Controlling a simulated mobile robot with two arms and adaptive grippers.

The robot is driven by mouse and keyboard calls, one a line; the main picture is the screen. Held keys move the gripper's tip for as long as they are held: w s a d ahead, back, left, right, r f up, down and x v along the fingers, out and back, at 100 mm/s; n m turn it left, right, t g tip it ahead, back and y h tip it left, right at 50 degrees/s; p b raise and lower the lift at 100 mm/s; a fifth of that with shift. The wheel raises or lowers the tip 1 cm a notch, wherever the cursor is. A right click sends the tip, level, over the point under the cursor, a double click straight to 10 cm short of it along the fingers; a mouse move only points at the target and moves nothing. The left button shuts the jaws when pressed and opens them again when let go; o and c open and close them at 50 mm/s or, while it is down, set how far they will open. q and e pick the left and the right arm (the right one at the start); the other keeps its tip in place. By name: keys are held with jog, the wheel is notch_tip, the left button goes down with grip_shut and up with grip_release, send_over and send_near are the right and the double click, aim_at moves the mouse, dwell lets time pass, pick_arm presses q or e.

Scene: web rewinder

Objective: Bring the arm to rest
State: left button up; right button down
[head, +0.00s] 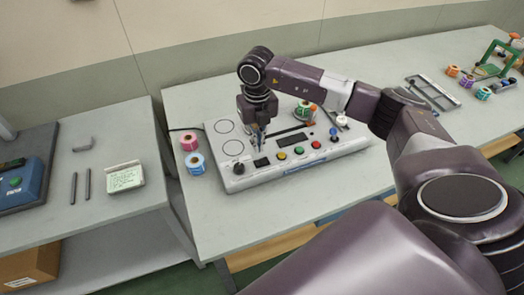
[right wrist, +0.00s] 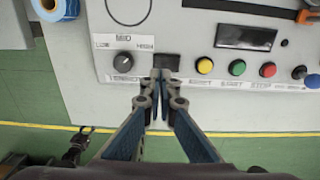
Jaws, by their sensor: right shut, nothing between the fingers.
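My right gripper (head: 260,143) is shut and empty, pointing down over the front left part of the web rewinder's control panel (head: 290,166). In the right wrist view its fingertips (right wrist: 161,82) are together just below a small black rocker switch (right wrist: 167,62). I cannot tell whether they touch the panel. To the left of the fingers is a black tension knob (right wrist: 124,58) with its pointer turned up to the right. Yellow, green and red buttons (right wrist: 236,67) and a dark display (right wrist: 247,37) lie to the right.
A pink label roll (head: 189,141) and a blue label roll (head: 195,163) stand left of the machine. A side table at the left holds a label pad (head: 124,177) and two grey rods (head: 81,185).

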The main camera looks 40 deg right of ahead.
jog(key=shift+r, duration=0.5)
